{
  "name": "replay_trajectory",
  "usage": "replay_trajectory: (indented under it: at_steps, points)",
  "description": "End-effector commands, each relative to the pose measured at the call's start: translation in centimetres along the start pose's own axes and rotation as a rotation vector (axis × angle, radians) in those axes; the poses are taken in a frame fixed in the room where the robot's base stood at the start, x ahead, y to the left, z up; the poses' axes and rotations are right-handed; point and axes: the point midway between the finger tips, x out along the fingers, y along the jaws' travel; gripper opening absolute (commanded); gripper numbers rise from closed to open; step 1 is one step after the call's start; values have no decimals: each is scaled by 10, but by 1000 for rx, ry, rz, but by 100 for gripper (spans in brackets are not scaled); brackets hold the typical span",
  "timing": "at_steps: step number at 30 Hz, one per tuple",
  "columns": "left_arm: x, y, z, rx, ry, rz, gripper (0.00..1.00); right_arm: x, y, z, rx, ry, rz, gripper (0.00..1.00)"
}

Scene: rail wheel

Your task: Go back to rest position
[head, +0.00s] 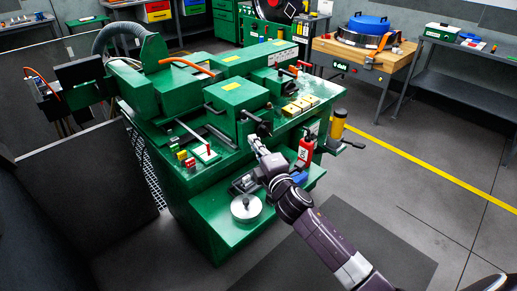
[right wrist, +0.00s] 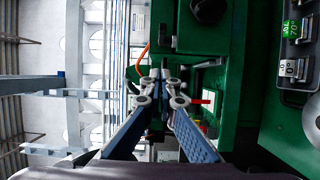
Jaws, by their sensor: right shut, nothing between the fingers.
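My right gripper (head: 257,147) reaches in from the lower right in the head view. It is in front of the green machine (head: 205,205), close to a dark knob on its front. In the right wrist view its fingers (right wrist: 162,80) are shut, with nothing between them. The green machine also fills much of the right side of that view (right wrist: 222,60). My left gripper does not show in the head view.
A round metal wheel (head: 246,208) lies on the machine's lower shelf. A wooden-topped bench (head: 365,60) stands behind. The floor at right, with a yellow line (head: 430,167), is clear.

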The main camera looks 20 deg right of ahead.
Motion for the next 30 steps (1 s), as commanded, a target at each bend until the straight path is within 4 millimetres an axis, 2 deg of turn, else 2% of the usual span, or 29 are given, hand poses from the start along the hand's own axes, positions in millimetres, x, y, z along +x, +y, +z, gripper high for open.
replay_trajectory:
  at_steps: [6, 13, 17, 20, 23, 24, 27, 30]
  points:
    - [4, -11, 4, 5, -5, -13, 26, -23, -1, 3, 0, 0, 0, 0]
    - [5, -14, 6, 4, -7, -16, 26, -28, 0, 3, 3, -2, -2, 0]
    - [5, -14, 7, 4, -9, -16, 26, -40, -15, 5, 75, -30, -48, 0]
    - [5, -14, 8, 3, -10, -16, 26, -68, -46, 8, 233, -97, -152, 0]
    - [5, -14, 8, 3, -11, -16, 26, -116, -92, 9, 453, -206, -310, 0]
    - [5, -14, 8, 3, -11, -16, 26, -139, -110, 7, 546, -256, -380, 0]
    - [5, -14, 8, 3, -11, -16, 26, -200, -149, 0, 749, -386, -549, 0]
    - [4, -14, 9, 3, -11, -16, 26, -254, -174, -10, 895, -498, -687, 0]
